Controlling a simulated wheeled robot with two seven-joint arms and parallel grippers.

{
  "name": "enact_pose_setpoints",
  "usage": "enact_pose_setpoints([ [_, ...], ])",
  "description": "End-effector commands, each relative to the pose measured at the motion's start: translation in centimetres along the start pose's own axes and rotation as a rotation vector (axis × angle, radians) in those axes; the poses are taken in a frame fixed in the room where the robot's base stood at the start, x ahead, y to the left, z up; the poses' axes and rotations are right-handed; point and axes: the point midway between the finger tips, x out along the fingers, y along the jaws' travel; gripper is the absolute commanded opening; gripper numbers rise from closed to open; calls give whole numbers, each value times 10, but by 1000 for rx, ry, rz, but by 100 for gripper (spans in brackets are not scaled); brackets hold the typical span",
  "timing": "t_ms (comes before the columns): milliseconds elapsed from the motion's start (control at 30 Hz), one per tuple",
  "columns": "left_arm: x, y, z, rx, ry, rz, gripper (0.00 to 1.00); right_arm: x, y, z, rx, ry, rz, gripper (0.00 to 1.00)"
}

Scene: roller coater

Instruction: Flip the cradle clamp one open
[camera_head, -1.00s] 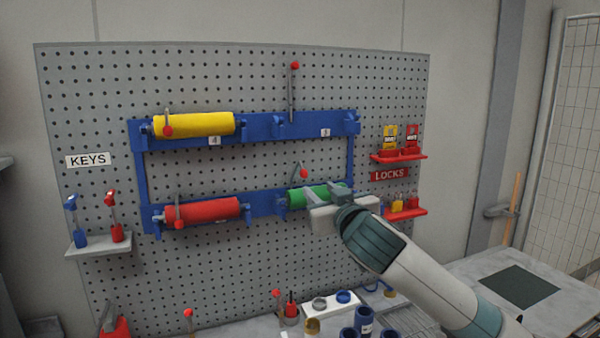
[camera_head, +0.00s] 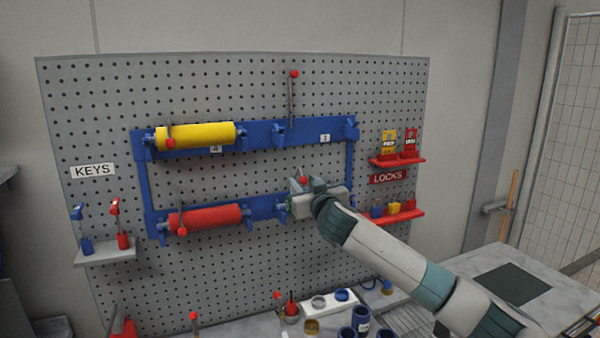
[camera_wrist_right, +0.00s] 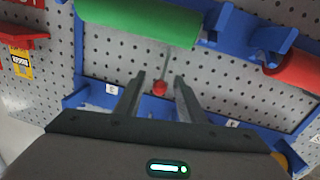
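The cradle clamp by the green roller (camera_wrist_right: 140,20) has a thin lever with a red ball knob (camera_wrist_right: 160,87). In the right wrist view the knob sits between the two fingers of my right gripper (camera_wrist_right: 160,80), with gaps showing on both sides. The fingers are apart. In the head view my right gripper (camera_head: 302,186) is at the lower right cradle of the blue frame (camera_head: 265,207), and the red knob (camera_head: 303,180) shows at its fingertips. The gripper hides most of the green roller and the lever there. My left gripper is not in view.
A yellow roller (camera_head: 195,137) and a red roller (camera_head: 205,217) sit in other cradles, clamp knobs in front. The upper right cradle is empty, its clamp lever (camera_head: 292,98) upright. Jars (camera_head: 361,318) stand on the bench below.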

Motion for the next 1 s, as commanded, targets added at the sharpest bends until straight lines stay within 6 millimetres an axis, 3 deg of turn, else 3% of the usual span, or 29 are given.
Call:
enact_pose_setpoints([
  [200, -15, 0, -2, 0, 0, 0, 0, 25, 0, -2, -1, -1, 1, 36],
  [400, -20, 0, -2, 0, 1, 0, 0, 38, 0, -1, -2, -1, 1, 36],
  [833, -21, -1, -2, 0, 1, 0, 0, 42, 0, 0, -2, 0, 0, 36],
  [1000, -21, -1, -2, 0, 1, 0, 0, 42, 0, 0, -2, 0, 0, 0],
])
